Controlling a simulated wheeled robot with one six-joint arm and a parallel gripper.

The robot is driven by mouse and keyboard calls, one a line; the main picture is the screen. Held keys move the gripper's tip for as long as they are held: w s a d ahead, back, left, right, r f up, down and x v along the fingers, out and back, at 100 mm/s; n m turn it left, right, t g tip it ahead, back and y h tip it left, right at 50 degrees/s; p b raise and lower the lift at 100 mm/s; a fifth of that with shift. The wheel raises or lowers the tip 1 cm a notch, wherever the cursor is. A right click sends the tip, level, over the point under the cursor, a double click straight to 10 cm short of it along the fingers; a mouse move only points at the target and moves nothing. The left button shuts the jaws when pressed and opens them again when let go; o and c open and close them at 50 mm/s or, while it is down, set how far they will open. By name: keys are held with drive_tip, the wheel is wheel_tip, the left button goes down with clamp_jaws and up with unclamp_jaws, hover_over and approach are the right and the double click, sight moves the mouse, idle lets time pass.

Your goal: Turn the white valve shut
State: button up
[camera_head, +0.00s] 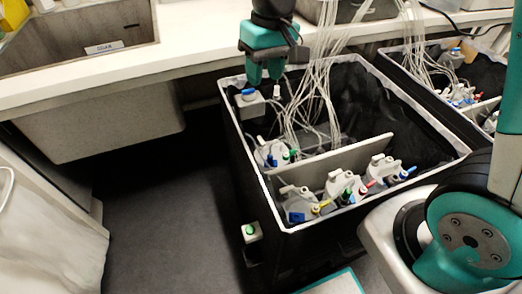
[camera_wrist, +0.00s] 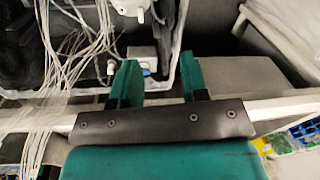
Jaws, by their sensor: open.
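In the wrist view the white piece (camera_wrist: 110,68) shows just left of the left finger, and the blue knob (camera_wrist: 147,72) shows between the fingers. My gripper (camera_head: 265,78) is green, points down and is above this corner of the bin. It also shows in the wrist view (camera_wrist: 159,62), with its fingers apart and nothing held. I cannot tell its exact height above the white piece.
The bin (camera_head: 257,172) has a white rim and a light divider (camera_head: 340,160). Bottles with coloured caps (camera_head: 345,186) and many clear tubes (camera_head: 318,85) fill it. A second bin (camera_head: 445,103) stands right. A counter (camera_head: 190,52) with a sink lies behind. Dark floor (camera_head: 160,220) is clear at left.

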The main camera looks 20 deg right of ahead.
drive_tip(key=m+h+b, duration=0.1)
drive_tip(key=m+b, duration=0.1)
drive_tip(key=b, duration=0.1)
approach(261, 139)
wheel_tip(261, 139, down, 9)
drive_tip(key=shift+a+f+b, duration=0.1)
drive_tip(key=shift+f+b, duration=0.05)
drive_tip(key=shift+b, duration=0.55)
